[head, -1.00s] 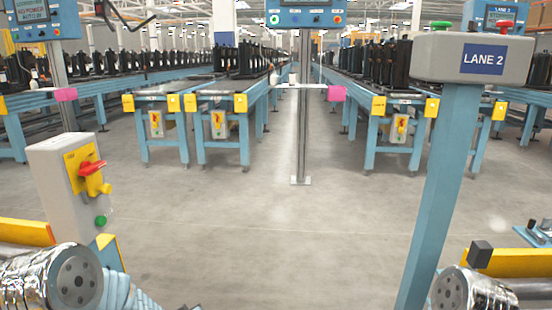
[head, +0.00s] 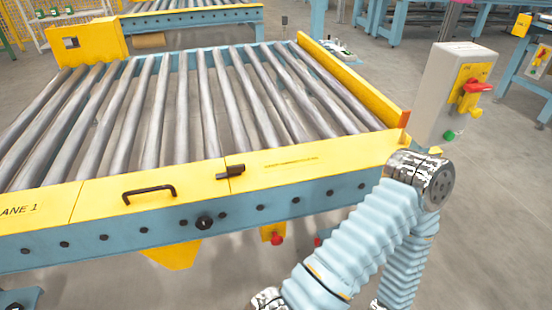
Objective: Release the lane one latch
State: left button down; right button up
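The lane one conveyor (head: 40,212) fills the left and middle of the head view, with "LANE 1" lettering partly cut off on its yellow front panel. A small dark latch (head: 230,172) sits on the top of the yellow front, at the seam between two panels. A black bar handle (head: 149,192) is on the panel to its left. Neither of my grippers is in view.
Bare metal rollers (head: 160,100) span the conveyor, with no load on them. A yellow side rail (head: 350,85) runs along its right edge. A grey switch box (head: 450,90) with a red rotary handle stands at the right. Open floor lies in front and to the right.

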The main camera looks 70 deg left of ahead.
aim_at(236, 170)
jog(key=u, duration=2.8)
